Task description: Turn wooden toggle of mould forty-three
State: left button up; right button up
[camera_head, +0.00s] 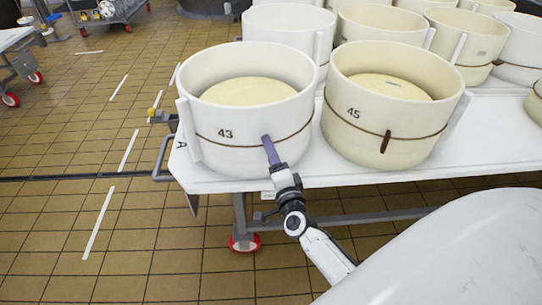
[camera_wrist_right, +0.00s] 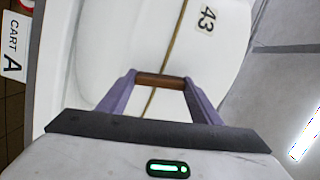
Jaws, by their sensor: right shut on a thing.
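Mould 43 (camera_head: 225,120) is a white round mould with pale cheese inside and a cord around it, standing at the near left end of the cart. My right gripper (camera_head: 267,146) reaches its front from below. In the right wrist view the purple fingers (camera_wrist_right: 160,82) are shut on the two ends of the brown wooden toggle (camera_wrist_right: 158,80). The toggle lies crosswise to the cord, which runs past it. The mould's number label (camera_wrist_right: 206,19) shows there too. In the head view the fingers hide the toggle. My left gripper is not in view.
Mould 45 (camera_head: 375,145), with its own brown toggle (camera_head: 385,142), stands close on the right. More moulds stand behind on the white cart (camera_head: 460,160). The cart has a handle at its left end (camera_head: 160,160) and red wheels. Tiled floor at left is mostly clear.

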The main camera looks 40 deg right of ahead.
jog(key=shift+m, duration=1.1)
jog(key=o, duration=1.1)
jog(key=shift+c, duration=0.2)
jog(key=shift+s, duration=0.1)
jog(key=v, duration=1)
jog(key=shift+a, duration=0.15)
